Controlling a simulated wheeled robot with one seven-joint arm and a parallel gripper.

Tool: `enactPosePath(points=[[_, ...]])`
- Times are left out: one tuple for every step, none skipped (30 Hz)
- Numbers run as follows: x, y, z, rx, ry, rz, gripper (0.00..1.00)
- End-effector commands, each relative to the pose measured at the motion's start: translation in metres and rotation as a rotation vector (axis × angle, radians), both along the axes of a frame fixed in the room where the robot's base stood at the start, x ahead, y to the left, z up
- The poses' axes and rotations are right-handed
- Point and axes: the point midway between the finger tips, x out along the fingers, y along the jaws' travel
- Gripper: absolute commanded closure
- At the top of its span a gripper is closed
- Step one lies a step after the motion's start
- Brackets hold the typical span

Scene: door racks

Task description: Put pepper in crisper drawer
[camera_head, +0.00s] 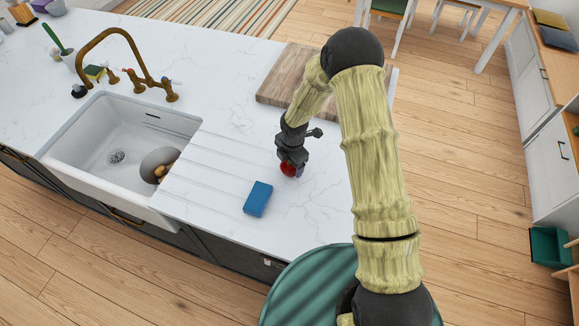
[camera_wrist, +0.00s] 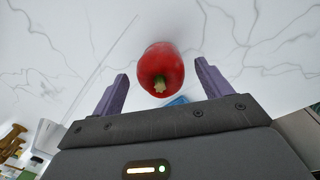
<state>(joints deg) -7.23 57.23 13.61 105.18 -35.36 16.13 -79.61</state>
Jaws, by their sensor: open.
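A red pepper (camera_head: 288,169) lies on the white marble countertop, right of the sink. In the wrist view the pepper (camera_wrist: 161,70) has its green stem end facing the camera. My gripper (camera_head: 290,165) is right over the pepper, low above the counter. Its two purple fingers (camera_wrist: 160,80) are apart, one on each side of the pepper, with a visible gap on both sides. No crisper drawer shows in either view.
A blue box-shaped item (camera_head: 258,198) lies on the counter close to the pepper. A wooden cutting board (camera_head: 283,78) lies behind my gripper. The white sink (camera_head: 95,125) with a brass faucet (camera_head: 125,45) is at left. Wooden floor is open at right.

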Motion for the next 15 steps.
enactPosePath(points=[[0.0000, 0.0000, 0.0001, 0.000, 0.000, 0.000, 0.24], [0.0000, 0.0000, 0.0001, 0.000, 0.000, 0.000, 0.30], [0.0000, 0.0000, 0.0002, 0.000, 0.000, 0.000, 0.38], [0.0000, 0.0000, 0.0002, 0.000, 0.000, 0.000, 0.44], [0.0000, 0.0000, 0.0002, 0.000, 0.000, 0.000, 0.50], [0.0000, 0.0000, 0.0002, 0.000, 0.000, 0.000, 0.58], [0.0000, 0.0000, 0.0002, 0.000, 0.000, 0.000, 0.64], [0.0000, 0.0000, 0.0002, 0.000, 0.000, 0.000, 0.70], [0.0000, 0.0000, 0.0002, 0.000, 0.000, 0.000, 0.71], [0.0000, 0.0000, 0.0002, 0.000, 0.000, 0.000, 0.71], [0.0001, 0.0000, 0.0003, 0.000, 0.000, 0.000, 0.74], [0.0001, 0.0000, 0.0003, 0.000, 0.000, 0.000, 0.74], [0.0001, 0.0000, 0.0003, 0.000, 0.000, 0.000, 0.74], [0.0001, 0.0000, 0.0003, 0.000, 0.000, 0.000, 0.74], [0.0001, 0.0000, 0.0003, 0.000, 0.000, 0.000, 0.74]])
